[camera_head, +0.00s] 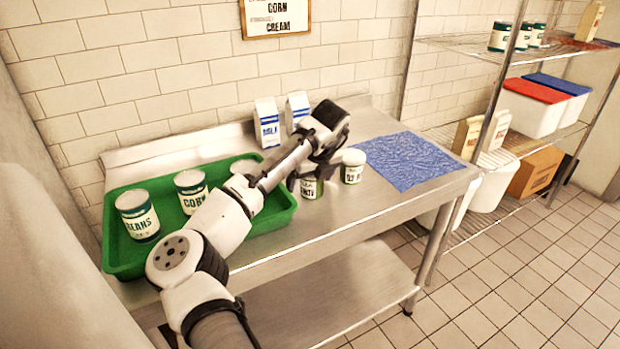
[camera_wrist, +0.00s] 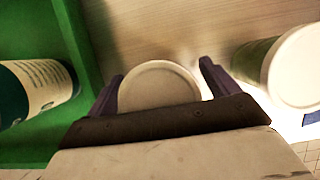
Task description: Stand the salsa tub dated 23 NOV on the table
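Two white-lidded tubs with green and white labels stand on the steel table (camera_head: 345,225). The nearer tub (camera_head: 312,189) is under my gripper (camera_head: 306,176), and part of it is hidden. The other tub (camera_head: 352,168) stands just to its right. I cannot read a full date on either label. In the wrist view my gripper (camera_wrist: 162,72) is open, with one purple finger on each side of a round white lid (camera_wrist: 160,88). Slight gaps show between the fingers and the lid. The second tub's lid (camera_wrist: 300,65) is at the right, outside the fingers.
A green tray (camera_head: 118,255) at the left holds a beans can (camera_head: 138,215), a corn can (camera_head: 190,190) and another can. Two milk cartons (camera_head: 267,123) stand at the back. A blue cloth (camera_head: 410,160) lies at the right. Wire shelves (camera_head: 470,45) stand beyond the table.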

